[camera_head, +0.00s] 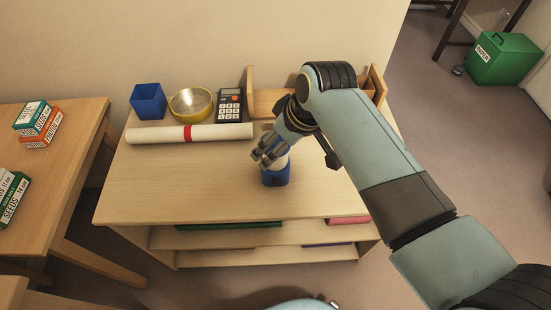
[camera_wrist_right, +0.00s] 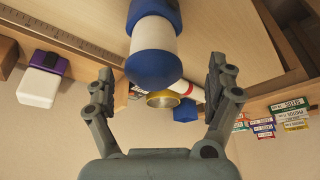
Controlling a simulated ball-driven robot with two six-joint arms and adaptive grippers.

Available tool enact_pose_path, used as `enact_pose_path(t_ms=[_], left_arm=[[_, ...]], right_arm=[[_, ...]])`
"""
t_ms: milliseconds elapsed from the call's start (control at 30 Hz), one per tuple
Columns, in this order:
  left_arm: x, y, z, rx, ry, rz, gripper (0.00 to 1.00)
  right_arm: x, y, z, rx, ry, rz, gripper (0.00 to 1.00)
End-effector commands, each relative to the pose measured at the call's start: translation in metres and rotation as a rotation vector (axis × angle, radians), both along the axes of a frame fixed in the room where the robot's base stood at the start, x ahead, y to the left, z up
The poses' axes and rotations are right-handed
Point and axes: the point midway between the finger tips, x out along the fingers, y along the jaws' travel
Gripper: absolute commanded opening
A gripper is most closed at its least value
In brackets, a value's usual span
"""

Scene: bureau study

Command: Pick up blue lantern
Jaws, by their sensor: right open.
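The blue lantern (camera_head: 275,175) stands on the wooden desk (camera_head: 200,185) near its middle, blue at the base with a pale body. My right gripper (camera_head: 270,150) is right over it and hides its upper part in the head view. In the right wrist view the lantern (camera_wrist_right: 152,65) shows blue ends and a white middle. There my right gripper (camera_wrist_right: 165,90) is open, its two fingers spread apart with the lantern between and beyond them. I cannot tell whether a finger touches it. My left gripper is not in view.
Behind the lantern lie a rolled white paper (camera_head: 215,132) with a red band, a calculator (camera_head: 230,105), a yellow-rimmed bowl (camera_head: 191,104) and a blue cup (camera_head: 149,101). A wooden rack (camera_head: 250,90) stands at the back right. The desk's left front is clear.

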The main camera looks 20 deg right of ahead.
Motion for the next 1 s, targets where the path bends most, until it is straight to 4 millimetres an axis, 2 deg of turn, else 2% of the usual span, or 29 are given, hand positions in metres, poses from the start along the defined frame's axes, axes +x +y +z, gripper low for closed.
enact_pose_path(t_ms=[167, 367, 500, 767, 1000], left_arm=[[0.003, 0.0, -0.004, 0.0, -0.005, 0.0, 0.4], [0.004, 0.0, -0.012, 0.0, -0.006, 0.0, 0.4], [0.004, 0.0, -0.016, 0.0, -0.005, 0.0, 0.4], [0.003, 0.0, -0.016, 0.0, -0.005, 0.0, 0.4], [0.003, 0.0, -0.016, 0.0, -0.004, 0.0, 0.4]], right_arm=[[0.007, 0.002, -0.013, 0.0, -0.001, 0.0, 0.88], [0.031, 0.006, -0.034, -0.001, 0.0, 0.0, 0.88], [0.036, 0.009, -0.051, -0.001, 0.001, -0.001, 0.88], [0.037, 0.01, -0.053, -0.001, 0.0, -0.003, 0.88], [0.037, 0.01, -0.053, -0.001, 0.0, -0.003, 0.59]])
